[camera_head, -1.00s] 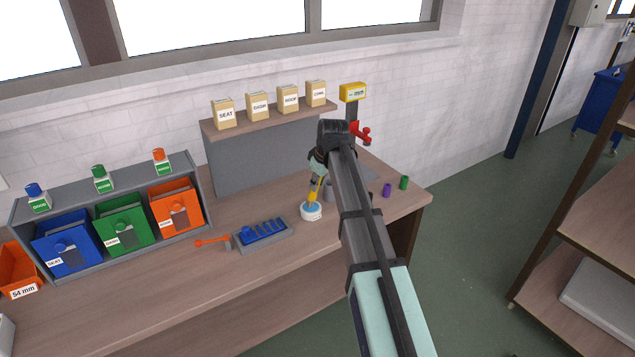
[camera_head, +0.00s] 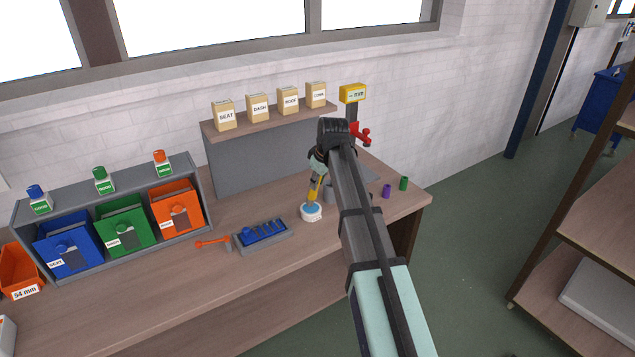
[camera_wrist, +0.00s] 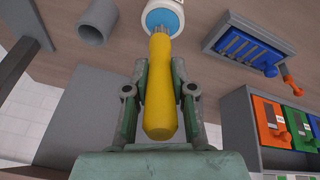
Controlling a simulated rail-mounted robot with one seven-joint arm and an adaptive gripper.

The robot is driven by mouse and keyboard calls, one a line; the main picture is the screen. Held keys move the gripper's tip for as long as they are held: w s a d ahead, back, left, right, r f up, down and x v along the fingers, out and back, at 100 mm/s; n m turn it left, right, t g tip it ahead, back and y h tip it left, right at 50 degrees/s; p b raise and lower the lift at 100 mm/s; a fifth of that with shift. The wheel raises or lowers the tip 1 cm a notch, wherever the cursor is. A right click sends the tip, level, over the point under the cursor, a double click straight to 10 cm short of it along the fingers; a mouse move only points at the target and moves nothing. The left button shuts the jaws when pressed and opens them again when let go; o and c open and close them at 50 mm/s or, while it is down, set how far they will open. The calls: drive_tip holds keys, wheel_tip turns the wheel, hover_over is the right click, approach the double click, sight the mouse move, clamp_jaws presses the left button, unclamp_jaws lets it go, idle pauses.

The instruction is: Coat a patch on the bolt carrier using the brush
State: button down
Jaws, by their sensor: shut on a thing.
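The brush has a thick yellow handle (camera_wrist: 160,88); it also shows in the head view (camera_head: 316,188). My gripper (camera_wrist: 157,95) is shut on this handle, one finger on each side. In the head view my gripper (camera_head: 318,172) is partly hidden by my arm. The brush's lower end is at a white pot (camera_head: 311,213) with a blue top, which also shows in the wrist view (camera_wrist: 150,20). The bolt carrier (camera_head: 263,246) is a grey tray with blue bolts, left of the pot and apart from the brush. It also shows in the wrist view (camera_wrist: 213,45).
A grey hollow cylinder (camera_wrist: 97,22) stands close to the pot. Purple (camera_head: 387,191) and green (camera_head: 404,183) cylinders are to the right. An orange tool (camera_head: 212,242) lies left of the carrier. Blue, green and orange bins (camera_head: 178,207) stand further left. The front bench top is clear.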

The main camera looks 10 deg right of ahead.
drive_tip(key=shift+r+p, duration=1.55)
drive_tip(key=shift+r, duration=1.45)
